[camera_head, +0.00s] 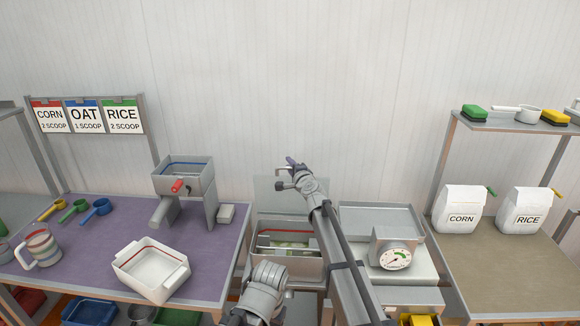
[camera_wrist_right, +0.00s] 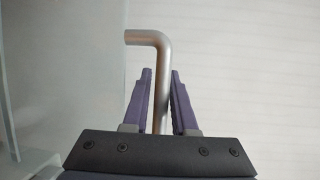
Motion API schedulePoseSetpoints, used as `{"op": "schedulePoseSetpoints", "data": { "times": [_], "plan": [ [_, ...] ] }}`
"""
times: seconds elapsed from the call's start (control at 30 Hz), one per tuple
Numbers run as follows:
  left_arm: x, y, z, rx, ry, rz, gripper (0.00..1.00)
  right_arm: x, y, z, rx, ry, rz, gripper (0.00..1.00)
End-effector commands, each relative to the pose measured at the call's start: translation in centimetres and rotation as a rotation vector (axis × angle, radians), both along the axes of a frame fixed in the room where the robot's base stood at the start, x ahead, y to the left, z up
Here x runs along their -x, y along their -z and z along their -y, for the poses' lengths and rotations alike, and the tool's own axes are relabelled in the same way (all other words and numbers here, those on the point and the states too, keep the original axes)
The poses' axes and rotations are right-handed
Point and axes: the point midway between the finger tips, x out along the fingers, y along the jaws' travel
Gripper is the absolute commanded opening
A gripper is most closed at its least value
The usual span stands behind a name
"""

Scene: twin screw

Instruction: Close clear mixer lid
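The clear mixer lid (camera_head: 265,198) stands raised at the back of the grey mixer box (camera_head: 262,262), its pane see-through and faint against the wall. In the right wrist view, a bent metal rod, the lid's handle (camera_wrist_right: 161,60), runs between the purple fingers of my right gripper (camera_wrist_right: 161,78). The pane (camera_wrist_right: 60,70) shows at the left of that view. In the head view my right gripper (camera_head: 291,165) is at the lid's upper right.
A scale with a round dial (camera_head: 396,256) stands right of the mixer. A grey mill with a red handle (camera_head: 183,180) and a white tray (camera_head: 150,268) are on the purple table at left. Corn (camera_head: 460,212) and rice (camera_head: 524,208) bags stand at right.

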Motion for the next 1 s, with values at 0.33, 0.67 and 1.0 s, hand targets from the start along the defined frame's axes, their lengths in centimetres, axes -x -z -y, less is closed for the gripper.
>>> {"op": "schedulePoseSetpoints", "data": {
  "times": [0.33, 0.67, 1.0],
  "plan": [
    [0.0, 0.0, 0.0, 0.0, 0.0, 0.0, 0.68, 0.01, 0.01, 0.02, 0.001, 0.0, 0.0, 0.0],
    [0.0, 0.01, 0.0, 0.0, 0.0, 0.0, 0.68, 0.02, 0.02, 0.02, 0.001, 0.0, 0.0, 0.0],
    [0.0, 0.01, 0.0, 0.0, 0.0, 0.0, 0.68, 0.01, 0.02, 0.03, 0.001, 0.0, 0.0, 0.0]
  ]
}}
